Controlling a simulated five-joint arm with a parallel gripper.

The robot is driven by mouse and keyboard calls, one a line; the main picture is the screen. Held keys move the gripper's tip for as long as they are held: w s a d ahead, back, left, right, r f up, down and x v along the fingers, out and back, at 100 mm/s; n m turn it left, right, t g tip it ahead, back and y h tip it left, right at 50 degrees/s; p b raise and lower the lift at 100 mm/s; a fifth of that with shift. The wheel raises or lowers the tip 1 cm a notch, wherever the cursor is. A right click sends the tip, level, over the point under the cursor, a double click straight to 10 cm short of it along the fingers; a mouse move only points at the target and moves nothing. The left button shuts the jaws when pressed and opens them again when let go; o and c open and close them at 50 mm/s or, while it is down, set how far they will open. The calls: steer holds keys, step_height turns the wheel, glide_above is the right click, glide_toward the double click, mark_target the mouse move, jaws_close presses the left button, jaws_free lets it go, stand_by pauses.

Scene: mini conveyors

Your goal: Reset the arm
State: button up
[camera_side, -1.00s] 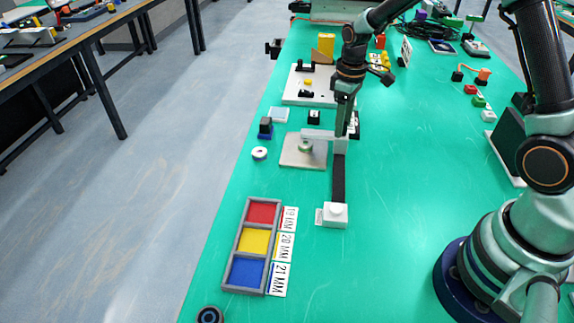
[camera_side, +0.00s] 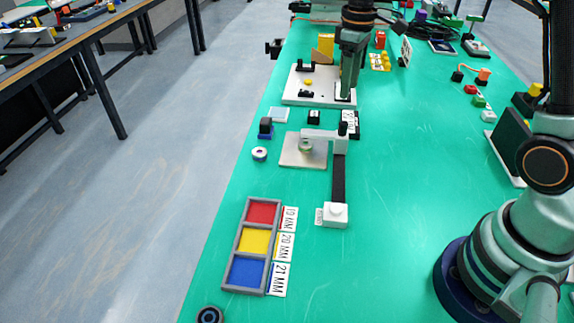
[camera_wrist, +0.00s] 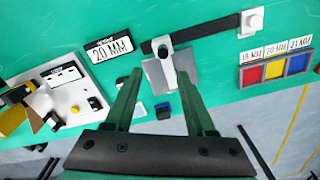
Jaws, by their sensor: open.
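My gripper (camera_side: 346,95) hangs over the right end of the white plate in the side view, pointing down. In the wrist view my gripper (camera_wrist: 160,85) has its two fingers spread apart with nothing between them. Beyond the fingertips in the wrist view is a grey square plate (camera_wrist: 186,72) with a white arm over it. In the side view this plate (camera_side: 290,155) carries a small round part (camera_side: 306,146) under the white arm.
A dark mini conveyor (camera_side: 339,180) ends at a white block (camera_side: 335,214). A tray (camera_side: 237,240) with red, yellow and blue compartments stands beside number labels. A white plate (camera_side: 295,92) with small parts lies farther back. The right-middle of the green table (camera_side: 430,150) is clear.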

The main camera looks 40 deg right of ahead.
steer(key=shift+r, duration=0.55)
steer(key=s+a+r+m+t, duration=0.2)
steer(key=s+r, duration=0.1)
steer(key=s, duration=0.4)
steer(key=s+a+r+m+t, duration=0.2)
steer(key=s+a+t, duration=0.1)
steer(key=s, duration=0.5)
steer(key=shift+a+r+t, duration=0.25)
steer(key=shift+r+t, duration=0.05)
steer(key=shift+r, duration=0.1)
